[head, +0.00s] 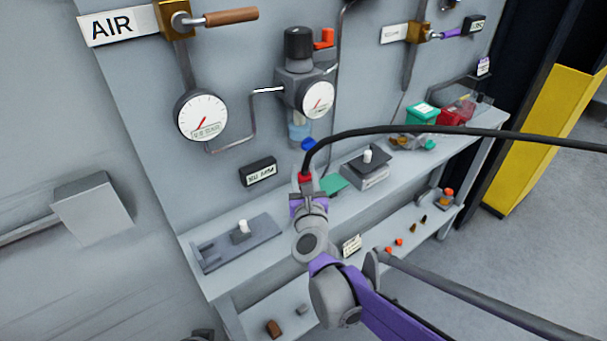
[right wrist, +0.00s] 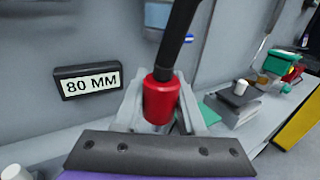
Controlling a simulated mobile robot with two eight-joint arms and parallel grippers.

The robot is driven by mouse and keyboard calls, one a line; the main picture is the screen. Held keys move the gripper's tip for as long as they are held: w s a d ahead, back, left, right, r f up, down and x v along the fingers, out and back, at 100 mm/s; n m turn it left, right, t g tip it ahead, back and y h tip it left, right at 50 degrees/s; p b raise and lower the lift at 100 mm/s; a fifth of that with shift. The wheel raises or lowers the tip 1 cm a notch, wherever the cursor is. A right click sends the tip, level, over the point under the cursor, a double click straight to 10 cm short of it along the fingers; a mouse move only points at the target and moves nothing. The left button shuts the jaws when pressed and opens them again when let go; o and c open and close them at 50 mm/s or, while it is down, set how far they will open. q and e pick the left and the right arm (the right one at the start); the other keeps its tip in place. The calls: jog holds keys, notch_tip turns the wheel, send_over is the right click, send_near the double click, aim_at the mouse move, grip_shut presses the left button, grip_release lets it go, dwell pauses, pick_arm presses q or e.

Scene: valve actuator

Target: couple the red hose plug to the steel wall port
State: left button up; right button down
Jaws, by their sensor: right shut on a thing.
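The red hose plug (head: 305,178) is at the end of a black hose (head: 430,128) that arches up and off to the right. My right gripper (head: 303,186) is shut on the plug, in front of the grey panel and above the bench. In the right wrist view the red plug (right wrist: 161,102) sits between the two grey fingers (right wrist: 160,108), with the hose rising from its top. I cannot make out the steel wall port in either view. My left gripper is not in view.
The 80 MM label block (right wrist: 88,81) is on the panel left of the plug. Gauges (head: 202,115) and a regulator (head: 300,80) are mounted above. The bench holds a grey fixture (head: 237,243), a grey block (head: 366,172) and a green box (head: 422,114).

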jog(key=shift+s, duration=0.1)
jog(key=shift+f, duration=0.15)
jog(key=shift+f+b, duration=1.75)
jog(key=shift+f, duration=0.95)
jog(key=shift+f+b, duration=0.95)
jog(key=shift+f, duration=0.75)
jog(key=shift+c, duration=2.1)
grip_release()
jog(key=shift+s, duration=0.2)
